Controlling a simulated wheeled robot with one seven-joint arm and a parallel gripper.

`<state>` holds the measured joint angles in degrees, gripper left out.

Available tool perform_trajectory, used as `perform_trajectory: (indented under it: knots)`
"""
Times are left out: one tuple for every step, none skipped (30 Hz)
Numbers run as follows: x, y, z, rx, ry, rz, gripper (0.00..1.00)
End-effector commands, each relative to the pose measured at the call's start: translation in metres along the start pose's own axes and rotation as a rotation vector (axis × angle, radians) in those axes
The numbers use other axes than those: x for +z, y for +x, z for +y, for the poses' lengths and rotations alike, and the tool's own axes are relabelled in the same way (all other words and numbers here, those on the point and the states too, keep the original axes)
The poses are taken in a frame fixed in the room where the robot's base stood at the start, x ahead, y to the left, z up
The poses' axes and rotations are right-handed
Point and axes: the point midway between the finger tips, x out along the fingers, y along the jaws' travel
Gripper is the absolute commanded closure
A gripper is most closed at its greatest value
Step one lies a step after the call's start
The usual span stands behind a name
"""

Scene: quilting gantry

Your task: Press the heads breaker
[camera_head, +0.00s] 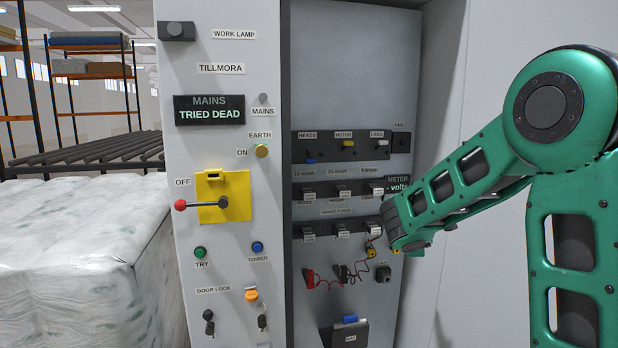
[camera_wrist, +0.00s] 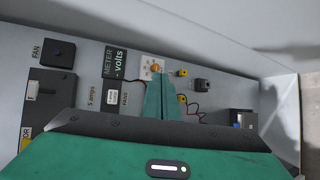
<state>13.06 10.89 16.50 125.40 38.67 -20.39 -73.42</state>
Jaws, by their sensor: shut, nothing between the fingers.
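The heads breaker (camera_head: 310,161) is a small blue toggle under the HEADS label, at the left end of a dark strip inside the open cabinet. Its toggle sits low, while the yellow motor toggle (camera_head: 348,143) and white fans toggle (camera_head: 381,145) sit higher. My gripper (camera_head: 395,242) is to the right of and below the breaker, near the meter, and apart from the breaker. In the wrist view its green fingers (camera_wrist: 160,82) are shut and empty, close to a white plate with an orange part (camera_wrist: 156,68). The heads breaker is not visible in the wrist view.
Several fuse holders (camera_head: 342,190) stand below the breakers, with red and black leads (camera_head: 343,274) lower down. The meter display (camera_head: 397,184) is beside my arm. The left panel carries a yellow isolator (camera_head: 236,190) with a red-tipped handle. A wrapped stack (camera_head: 70,260) stands left.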

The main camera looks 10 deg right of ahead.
Motion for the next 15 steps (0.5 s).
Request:
perform_trajectory:
  knots:
    - [-0.028, 0.013, 0.01, 0.072, -0.098, 0.032, 1.0]
    - [-0.043, 0.018, 0.017, 0.122, -0.159, 0.046, 1.0]
    - [-0.063, 0.023, 0.027, 0.19, -0.238, 0.062, 1.0]
    - [-0.078, 0.025, 0.034, 0.241, -0.295, 0.071, 1.0]
    - [-0.093, 0.027, 0.041, 0.294, -0.352, 0.078, 1.0]
    - [-0.113, 0.029, 0.049, 0.363, -0.424, 0.082, 1.0]
    - [-0.127, 0.029, 0.054, 0.415, -0.478, 0.083, 1.0]
    - [-0.141, 0.028, 0.059, 0.469, -0.529, 0.081, 1.0]
    - [-0.16, 0.026, 0.065, 0.539, -0.595, 0.073, 1.0]
    - [-0.173, 0.024, 0.069, 0.592, -0.642, 0.064, 1.0]
    - [-0.186, 0.021, 0.073, 0.644, -0.69, 0.051, 1.0]
    - [-0.203, 0.017, 0.077, 0.714, -0.749, 0.03, 1.0]
    - [-0.214, 0.013, 0.08, 0.764, -0.79, 0.011, 1.0]
    - [-0.224, 0.009, 0.082, 0.812, -0.83, -0.011, 1.0]
    - [-0.237, 0.003, 0.084, 0.873, -0.879, -0.045, 1.0]
